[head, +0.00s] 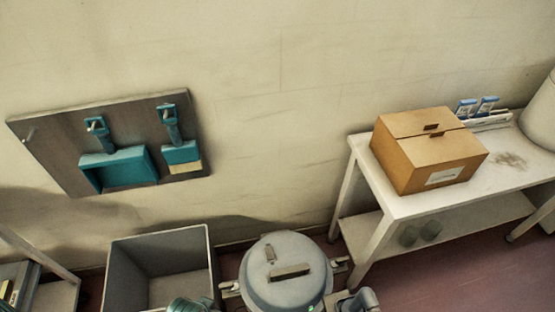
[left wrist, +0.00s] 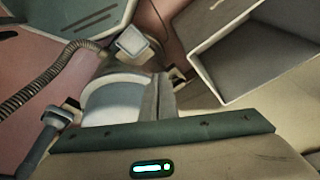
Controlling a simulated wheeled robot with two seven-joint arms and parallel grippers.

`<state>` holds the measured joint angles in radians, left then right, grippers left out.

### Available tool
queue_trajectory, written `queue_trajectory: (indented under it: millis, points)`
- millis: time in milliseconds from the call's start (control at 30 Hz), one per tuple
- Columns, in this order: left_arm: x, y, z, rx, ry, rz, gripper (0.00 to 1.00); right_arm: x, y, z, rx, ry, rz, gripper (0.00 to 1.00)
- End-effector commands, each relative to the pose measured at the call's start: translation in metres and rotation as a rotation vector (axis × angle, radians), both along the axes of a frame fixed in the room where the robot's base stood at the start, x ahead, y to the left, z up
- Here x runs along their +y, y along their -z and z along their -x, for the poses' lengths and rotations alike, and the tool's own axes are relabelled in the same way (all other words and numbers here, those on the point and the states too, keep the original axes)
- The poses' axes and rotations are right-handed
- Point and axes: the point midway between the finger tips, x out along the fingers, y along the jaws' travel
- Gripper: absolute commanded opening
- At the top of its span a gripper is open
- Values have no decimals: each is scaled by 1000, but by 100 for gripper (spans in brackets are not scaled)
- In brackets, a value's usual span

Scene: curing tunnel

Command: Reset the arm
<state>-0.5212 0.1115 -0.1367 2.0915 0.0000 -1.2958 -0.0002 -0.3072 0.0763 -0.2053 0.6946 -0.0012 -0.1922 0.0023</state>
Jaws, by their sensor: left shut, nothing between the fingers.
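No fingers of my left or right gripper show clearly in the head view or the left wrist view. In the left wrist view, a pale surface with a dark green bar (left wrist: 165,136) and a lit green strip fills the bottom. I cannot tell what it belongs to. Behind it is a pale drum (left wrist: 113,103), with a ribbed hose (left wrist: 45,82) on the left.
In the head view a grey lidded drum (head: 285,262) stands beside an open grey bin (head: 128,270). A white table (head: 420,203) at the right holds a cardboard box (head: 405,160). A wall board (head: 60,140) carries a teal dustpan (head: 120,168) and brush (head: 180,153).

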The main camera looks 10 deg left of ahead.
Motion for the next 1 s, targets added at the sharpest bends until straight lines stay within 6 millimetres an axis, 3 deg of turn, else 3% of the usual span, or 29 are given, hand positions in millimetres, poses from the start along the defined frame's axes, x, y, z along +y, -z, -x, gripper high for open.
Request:
queue_trajectory:
  millis: [267, 500, 800, 1000]
  points:
    - [1, 95, 17, 49, 7, -5, 0, -4, -17, 10, 23, 1, 7, 52]
    - [6, 168, 54, 86, 15, -8, 0, -8, -29, 19, 43, 2, 13, 52]
    - [18, 234, 125, 132, 26, -14, 0, -12, -44, 29, 68, 3, 20, 52]
    - [28, 258, 177, 160, 32, -19, 0, -14, -53, 36, 84, 4, 25, 52]
